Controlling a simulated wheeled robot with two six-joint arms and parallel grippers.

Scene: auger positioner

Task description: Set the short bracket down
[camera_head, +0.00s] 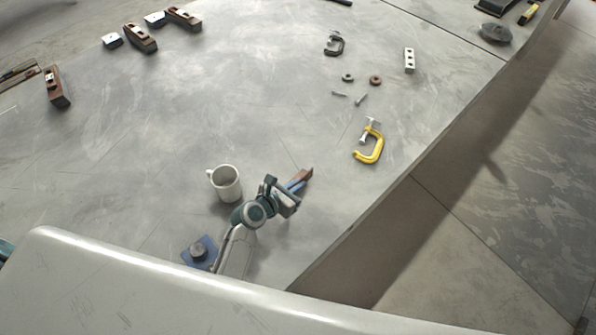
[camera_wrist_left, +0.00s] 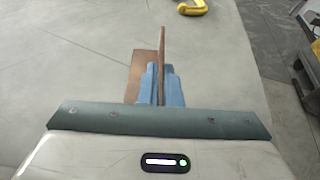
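The short bracket (camera_wrist_left: 133,68) is a brown, angled metal piece with one flat face and one thin upright plate. It also shows in the head view (camera_head: 304,174), at the tip of my left arm. My left gripper (camera_wrist_left: 160,84) has blue fingers on both sides of the thin plate and is shut on it. The fingers hide the bracket's near part. The bracket is over or on the grey table; I cannot tell whether it touches. My right gripper is not in view.
A white mug (camera_head: 226,184) stands just left of my left gripper. A blue plate with a grey knob (camera_head: 199,250) is nearer. A yellow clamp (camera_head: 369,145) lies beyond, by the table's right edge. Small hardware (camera_head: 361,99) and wooden planes (camera_head: 140,38) lie farther back. The table's middle is clear.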

